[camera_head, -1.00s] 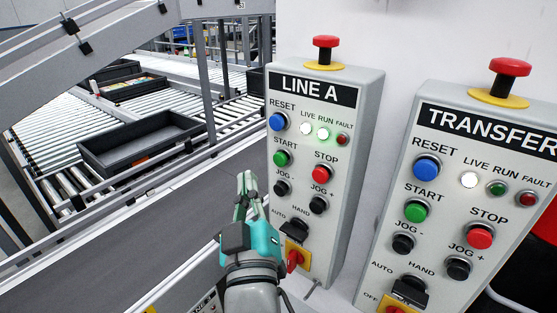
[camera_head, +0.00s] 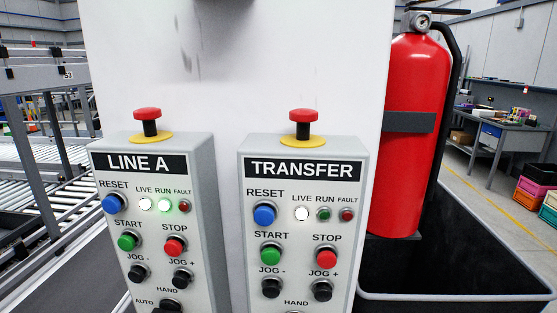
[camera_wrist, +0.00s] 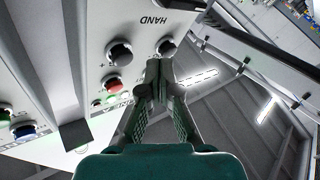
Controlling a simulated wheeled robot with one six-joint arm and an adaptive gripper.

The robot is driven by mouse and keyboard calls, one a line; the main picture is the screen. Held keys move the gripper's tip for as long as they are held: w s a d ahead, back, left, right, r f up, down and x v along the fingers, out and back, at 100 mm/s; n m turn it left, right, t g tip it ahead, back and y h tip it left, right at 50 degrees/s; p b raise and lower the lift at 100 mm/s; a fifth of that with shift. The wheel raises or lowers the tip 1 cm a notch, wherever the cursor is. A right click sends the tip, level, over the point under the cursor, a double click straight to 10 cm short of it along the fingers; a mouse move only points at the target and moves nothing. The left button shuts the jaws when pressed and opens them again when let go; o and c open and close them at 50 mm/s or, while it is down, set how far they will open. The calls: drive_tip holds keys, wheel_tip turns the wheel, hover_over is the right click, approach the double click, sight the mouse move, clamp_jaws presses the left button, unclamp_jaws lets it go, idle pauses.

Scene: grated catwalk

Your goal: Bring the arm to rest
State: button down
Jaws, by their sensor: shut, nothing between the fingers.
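My gripper (camera_wrist: 158,70) shows in the wrist view, its two dark fingers drawn together with nothing between them. It is out of the head view. In the wrist view, a grey control box (camera_wrist: 85,20) appears upside down beyond the fingers, with a HAND label, black jog knobs and a red button (camera_wrist: 112,85). Whether the fingers touch it cannot be told. In the head view stand the LINE A box (camera_head: 203,215), with LIVE white and RUN lit green, and the TRANSFER box (camera_head: 358,215), with LIVE white and RUN dark green.
Each box has a red mushroom button on top, such as the one on LINE A (camera_head: 147,115). A red fire extinguisher (camera_head: 412,80) hangs right of the white column (camera_head: 290,60), above a black bin (camera_head: 450,265). Roller conveyors (camera_head: 40,155) lie at left, a workbench (camera_head: 500,135) at far right.

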drive_tip(key=s+d+f+m+h, duration=0.3)
drive_tip(key=s+d+f, duration=0.1)
drive_tip(key=d+f, duration=0.7)
drive_tip(key=s+d+f+m+h, duration=0.25)
drive_tip(key=s+d+f, duration=0.25)
drive_tip(key=d+f, duration=0.55)
drive_tip(key=s+d+m+g+h, duration=0.1)
drive_tip(key=s+d+m+h, duration=0.2)
drive_tip(key=s+d, duration=0.4)
drive_tip(key=s+d+f+m+g+h, duration=0.1)
drive_tip(key=s+d+m+h, duration=0.2)
drive_tip(key=s+d, duration=0.4)
drive_tip(key=s, duration=0.7)
drive_tip(key=shift+s+d+f+m, duration=0.25)
drive_tip(key=shift+d+f+m, duration=0.05)
drive_tip(key=shift+d+m, duration=0.1)
